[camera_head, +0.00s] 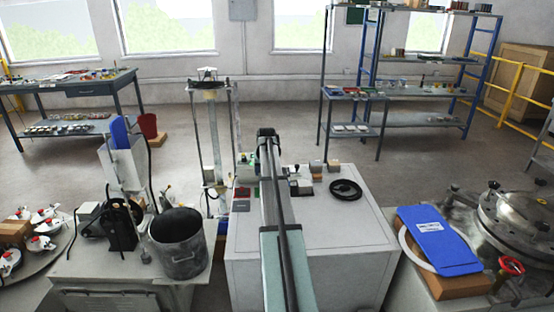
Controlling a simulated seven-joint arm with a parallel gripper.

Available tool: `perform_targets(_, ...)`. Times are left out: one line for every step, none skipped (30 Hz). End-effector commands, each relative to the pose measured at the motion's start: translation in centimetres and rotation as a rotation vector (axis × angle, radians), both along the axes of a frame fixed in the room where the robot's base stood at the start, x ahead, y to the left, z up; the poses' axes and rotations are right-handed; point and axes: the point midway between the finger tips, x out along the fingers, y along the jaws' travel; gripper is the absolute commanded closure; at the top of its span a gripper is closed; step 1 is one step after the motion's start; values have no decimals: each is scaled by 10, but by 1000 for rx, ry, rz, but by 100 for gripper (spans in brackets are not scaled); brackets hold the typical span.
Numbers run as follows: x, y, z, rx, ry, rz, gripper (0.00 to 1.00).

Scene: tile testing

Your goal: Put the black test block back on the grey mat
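My arm reaches from the bottom centre over the white cabinet (345,233), and its dark far end (267,134) is above the cabinet's back edge. The fingers are hidden behind the arm, so I cannot see whether they hold anything. Small dark items (300,187) sit on the cabinet just right of the arm; I cannot tell whether one is the black test block. A flat grey patch (241,206) lies left of the arm by a dark red square (242,193); I cannot tell whether it is the grey mat.
A black ring (346,189) and a small wooden block (333,165) lie on the cabinet's right half. The cabinet's front right is clear. A metal pot (178,250) stands on the left bench. A blue board (438,240) and a metal vessel (515,220) are at right.

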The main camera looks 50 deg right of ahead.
Motion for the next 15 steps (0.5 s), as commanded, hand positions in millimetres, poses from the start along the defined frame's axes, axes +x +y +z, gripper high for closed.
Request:
perform_targets(-7, 27, -1, -1, -1, 17, 85)
perform_targets(-9, 39, -2, -1, -1, 25, 85)
perform_targets(-10, 55, -2, -1, -1, 38, 85)
perform_targets(-11, 66, -3, -1, -1, 47, 85)
perform_targets(-12, 78, -3, -1, 0, 57, 85)
perform_targets(-13, 93, -4, -2, -1, 71, 85)
perform_targets(-14, 105, -4, -2, -1, 81, 85)
perform_targets(-15, 117, -5, -2, -1, 92, 85)
perform_targets(-15, 132, -5, -2, -1, 107, 85)
perform_targets(-16, 144, -5, -3, -2, 118, 85)
perform_targets(-17, 156, -6, -3, -2, 130, 85)
perform_targets(-18, 171, -6, -3, -2, 146, 85)
perform_targets(-18, 183, -6, -4, -2, 158, 85)
perform_targets(-19, 195, -7, -4, -2, 171, 85)
perform_targets(-19, 210, -7, -4, -2, 188, 85)
